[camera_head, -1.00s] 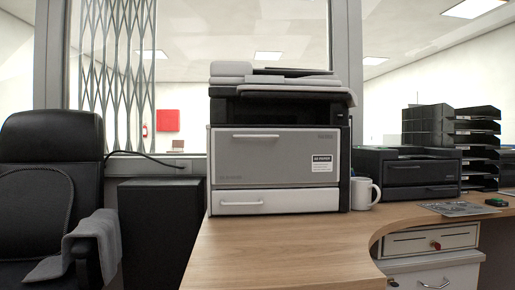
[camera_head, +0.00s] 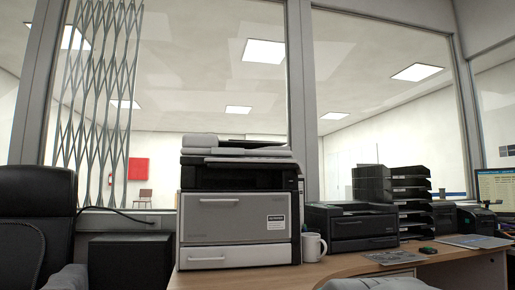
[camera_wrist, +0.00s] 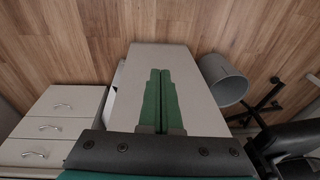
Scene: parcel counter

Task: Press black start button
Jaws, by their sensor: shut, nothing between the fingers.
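A large grey, white and black copier (camera_head: 237,222) stands on the wooden counter (camera_head: 340,264), left of centre in the head view. A dark band lies under its lid. I cannot make out a black start button on it at this size. A smaller black printer (camera_head: 350,228) stands to its right, with no distinct button visible. My gripper (camera_wrist: 160,72) shows only in the wrist view. Its two green fingers are together and empty, above a pale grey flat surface (camera_wrist: 195,65). The copier is not recognisable in the wrist view.
A white mug (camera_head: 313,247) stands between the copier and the small printer. Black paper trays (camera_head: 411,200) and a monitor (camera_head: 494,187) are farther right. A black chair (camera_head: 35,215) is at left. The wrist view shows a drawer unit (camera_wrist: 62,128) and a grey bin (camera_wrist: 222,80).

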